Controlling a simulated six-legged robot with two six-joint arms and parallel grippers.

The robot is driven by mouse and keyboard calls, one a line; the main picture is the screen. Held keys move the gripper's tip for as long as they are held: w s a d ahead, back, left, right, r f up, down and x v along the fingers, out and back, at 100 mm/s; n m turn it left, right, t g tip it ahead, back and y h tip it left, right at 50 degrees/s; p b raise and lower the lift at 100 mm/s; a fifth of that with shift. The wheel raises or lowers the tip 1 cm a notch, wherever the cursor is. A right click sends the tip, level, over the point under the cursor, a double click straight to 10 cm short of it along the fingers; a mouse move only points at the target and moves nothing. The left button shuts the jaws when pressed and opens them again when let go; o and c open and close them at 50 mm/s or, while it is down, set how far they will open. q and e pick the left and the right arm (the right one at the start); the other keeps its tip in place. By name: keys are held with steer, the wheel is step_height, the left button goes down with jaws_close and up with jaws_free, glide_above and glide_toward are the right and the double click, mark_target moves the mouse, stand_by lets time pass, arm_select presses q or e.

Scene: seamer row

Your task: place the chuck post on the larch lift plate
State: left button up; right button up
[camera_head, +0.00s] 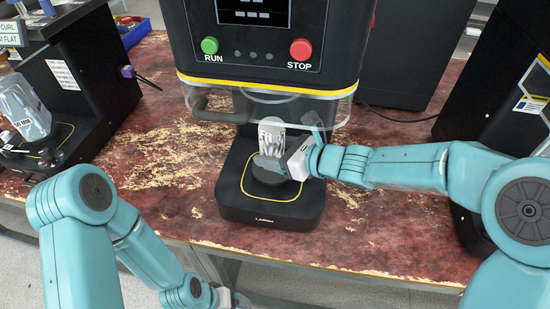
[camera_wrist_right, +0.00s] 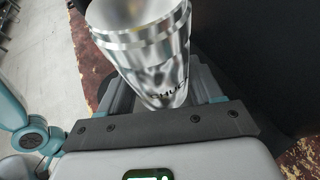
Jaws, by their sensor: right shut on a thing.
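The chuck post (camera_head: 272,136) is a shiny silver cylinder; its lettering, partly readable as "CHUC", shows in the right wrist view (camera_wrist_right: 152,60). My right gripper (camera_head: 273,161) reaches in from the right and is shut around the lower part of the post, holding it roughly upright. The larch lift plate (camera_head: 268,185) is a dark round disc on the black base of the middle machine. The post is over this plate; the gripper hides its foot, so I cannot tell if they touch. My left gripper (camera_head: 232,299) is low at the bottom edge, mostly cut off.
The middle machine (camera_head: 268,44) has RUN and STOP buttons and a clear guard (camera_head: 225,102) above the post. Another black machine (camera_head: 75,70) stands at the left with a silver part (camera_head: 24,106) on its base.

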step_height(320, 180, down, 3)
steer(key=shift+w+d+r, duration=0.1)
steer(key=shift+d+r, duration=0.05)
arm_select(q)
steer(key=shift+f, duration=0.45)
arm_select(e)
steer(key=shift+r, duration=0.1)
steer(key=shift+f+b, duration=0.2)
steer(key=shift+b, duration=0.1)
steer(key=o, duration=1.1)
arm_select(q)
steer(key=shift+f, duration=0.15)
